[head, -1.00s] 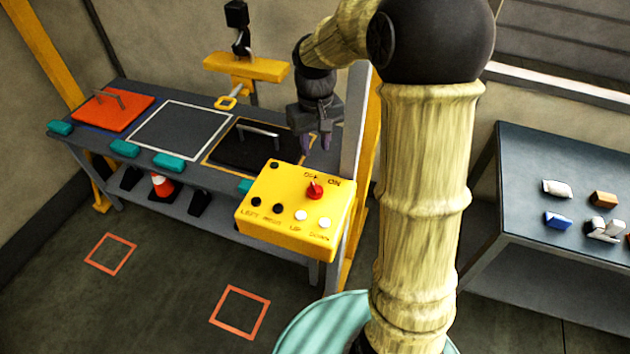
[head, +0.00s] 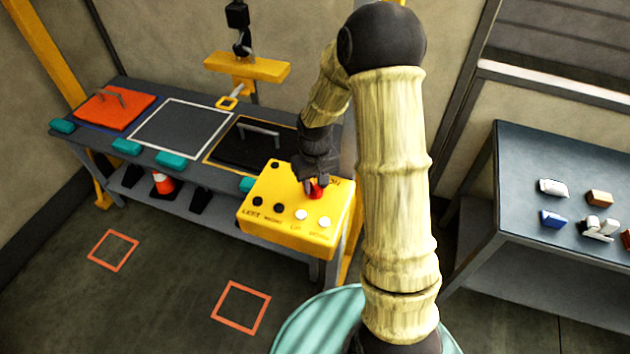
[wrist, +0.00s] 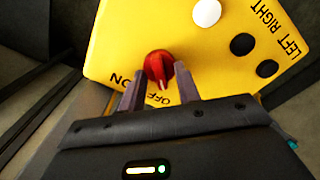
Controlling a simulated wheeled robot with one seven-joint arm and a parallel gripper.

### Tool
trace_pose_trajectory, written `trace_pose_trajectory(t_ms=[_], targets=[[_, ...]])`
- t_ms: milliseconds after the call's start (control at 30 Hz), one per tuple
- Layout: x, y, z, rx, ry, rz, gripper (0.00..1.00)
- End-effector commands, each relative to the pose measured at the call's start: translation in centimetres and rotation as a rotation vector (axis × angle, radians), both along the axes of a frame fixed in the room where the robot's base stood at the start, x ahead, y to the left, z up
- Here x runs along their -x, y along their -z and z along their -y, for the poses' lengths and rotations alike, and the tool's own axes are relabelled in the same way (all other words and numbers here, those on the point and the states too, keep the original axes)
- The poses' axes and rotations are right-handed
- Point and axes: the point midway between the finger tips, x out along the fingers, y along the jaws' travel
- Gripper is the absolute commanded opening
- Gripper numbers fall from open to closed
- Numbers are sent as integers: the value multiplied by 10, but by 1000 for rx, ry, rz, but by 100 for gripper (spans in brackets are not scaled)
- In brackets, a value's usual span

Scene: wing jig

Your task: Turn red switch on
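The red switch (head: 317,192) is a round knob on the top face of the yellow control box (head: 285,225). In the wrist view the knob (wrist: 158,66) shows clearly, its pointer towards the OFF label, with ON to the left of OFF. My gripper (head: 311,186) is low over the box at the knob and partly hides it in the head view. In the wrist view my gripper (wrist: 160,75) is open, with one finger on each side of the knob. I cannot tell whether either finger touches it.
The box also has white buttons (head: 301,214) and black buttons (head: 257,204). Behind it is a workbench with an orange panel (head: 112,108) and a black panel (head: 240,150). A side table (head: 520,165) with small blocks stands at the right.

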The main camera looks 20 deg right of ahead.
Motion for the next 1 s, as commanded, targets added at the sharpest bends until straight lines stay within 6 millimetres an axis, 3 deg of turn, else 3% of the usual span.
trace_pose_trajectory(t_ms=[167,333,367,733,1000], targets=[[0,0,0,0,0,0,33],[0,0,0,0,0,0,1],[0,0,0,0,0,0,0],[0,0,0,1,23,0,0],[-1,0,0,1,136,1,0]])
